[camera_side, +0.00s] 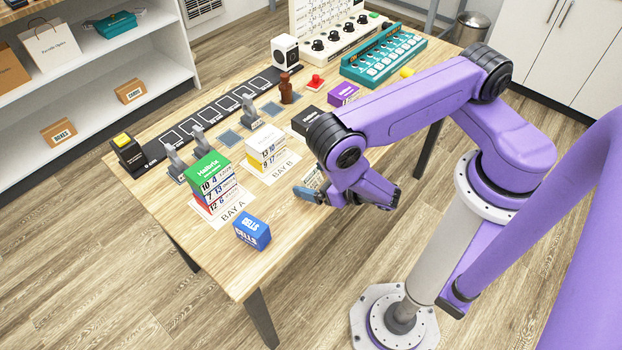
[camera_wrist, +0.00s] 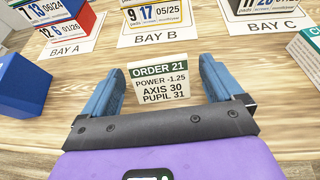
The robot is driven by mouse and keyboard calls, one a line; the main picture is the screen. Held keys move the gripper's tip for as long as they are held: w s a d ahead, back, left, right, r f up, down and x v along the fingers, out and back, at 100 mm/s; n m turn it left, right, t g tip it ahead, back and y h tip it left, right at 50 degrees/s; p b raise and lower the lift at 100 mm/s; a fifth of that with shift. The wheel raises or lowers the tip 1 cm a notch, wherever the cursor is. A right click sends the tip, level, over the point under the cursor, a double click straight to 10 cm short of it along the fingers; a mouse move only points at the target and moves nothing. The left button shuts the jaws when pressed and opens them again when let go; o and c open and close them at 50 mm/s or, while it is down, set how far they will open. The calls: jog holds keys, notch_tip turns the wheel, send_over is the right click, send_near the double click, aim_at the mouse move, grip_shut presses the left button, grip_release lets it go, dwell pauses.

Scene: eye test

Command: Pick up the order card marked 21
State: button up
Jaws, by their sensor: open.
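The order card (camera_wrist: 160,84) is cream with a green top band reading ORDER 21, then POWER -1.25, AXIS 30, PUPIL 31. In the wrist view it shows between the two blue fingers of my gripper (camera_wrist: 164,72), with a gap on each side. My gripper is open and holds nothing. In the side view my gripper (camera_side: 308,194) is low over the front of the table, in front of a small pale card (camera_side: 313,177), partly hidden, that looks like the same card. Whether the fingertips reach past the card is hard to tell.
A blue box (camera_side: 252,231) stands at the table's front left. Calendar-like box stacks stand on the BAY A (camera_side: 233,211) and BAY B (camera_side: 281,168) mats behind. In the wrist view a teal-and-white box (camera_wrist: 307,50) is at the right. Bare wood lies around the card.

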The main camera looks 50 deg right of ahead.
jog(key=c, duration=1.1)
